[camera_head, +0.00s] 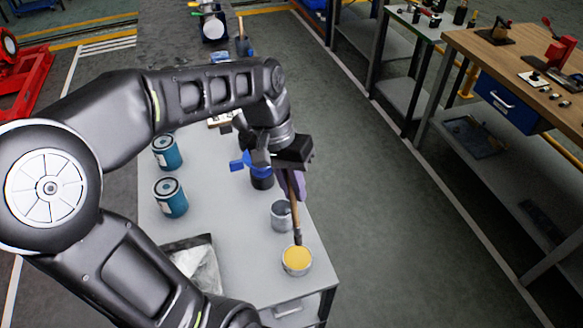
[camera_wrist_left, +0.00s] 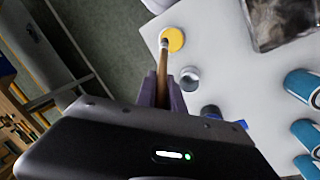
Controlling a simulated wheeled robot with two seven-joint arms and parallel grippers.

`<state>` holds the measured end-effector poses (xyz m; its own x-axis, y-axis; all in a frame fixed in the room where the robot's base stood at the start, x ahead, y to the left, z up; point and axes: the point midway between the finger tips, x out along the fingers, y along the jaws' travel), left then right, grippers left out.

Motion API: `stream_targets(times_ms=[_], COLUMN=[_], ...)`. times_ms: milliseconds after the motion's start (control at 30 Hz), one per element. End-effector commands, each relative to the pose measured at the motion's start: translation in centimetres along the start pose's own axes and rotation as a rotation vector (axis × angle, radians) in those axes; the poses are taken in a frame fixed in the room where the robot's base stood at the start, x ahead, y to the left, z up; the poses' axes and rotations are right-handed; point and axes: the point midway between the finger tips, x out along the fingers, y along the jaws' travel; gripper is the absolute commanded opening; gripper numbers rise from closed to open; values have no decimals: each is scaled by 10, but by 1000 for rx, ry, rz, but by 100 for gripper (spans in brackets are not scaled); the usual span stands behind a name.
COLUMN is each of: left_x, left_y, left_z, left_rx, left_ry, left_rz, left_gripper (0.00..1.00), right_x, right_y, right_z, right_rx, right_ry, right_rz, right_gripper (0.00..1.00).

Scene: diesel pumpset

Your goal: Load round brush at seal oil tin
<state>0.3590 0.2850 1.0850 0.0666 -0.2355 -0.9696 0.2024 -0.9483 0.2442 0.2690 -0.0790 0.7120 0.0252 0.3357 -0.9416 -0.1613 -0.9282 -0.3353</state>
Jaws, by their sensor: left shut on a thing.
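My left gripper (camera_head: 294,186) is shut on the round brush (camera_head: 296,217), holding it by its brown wooden handle with the bristle end pointing down. In the left wrist view, the brush (camera_wrist_left: 162,66) runs out from between the purple-grey fingers of the gripper (camera_wrist_left: 162,92). The seal oil tin (camera_head: 297,270) is a small open round tin with yellow content, near the table's front right corner. It also shows in the left wrist view (camera_wrist_left: 172,39). The bristle end overlaps the tin's far rim; I cannot tell whether it touches the oil. My right gripper is out of view.
A grey can (camera_head: 281,216) stands just behind the oil tin. A dark container with blue (camera_head: 262,181) is farther back. Two teal canisters (camera_head: 170,197) stand at left. A clear bag (camera_head: 195,262) lies at front left. The grey table (camera_head: 230,240) has bare room between.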

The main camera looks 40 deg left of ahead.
Motion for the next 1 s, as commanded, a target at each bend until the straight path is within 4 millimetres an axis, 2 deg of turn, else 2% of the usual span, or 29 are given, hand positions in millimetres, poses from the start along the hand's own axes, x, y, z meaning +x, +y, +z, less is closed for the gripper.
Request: stream_targets(times_ms=[367,800,1000], left_x=[4,44,56], left_y=[-1,-12,-15], left_z=[0,0,1], left_rx=[0,-1,0], left_ry=[1,1,1], left_rz=[-1,-1,-1], left_gripper=[0,0,0], right_x=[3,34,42], right_y=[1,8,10], right_z=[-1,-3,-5], right_rx=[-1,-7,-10], right_ry=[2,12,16], right_rz=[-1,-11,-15], right_gripper=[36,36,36])
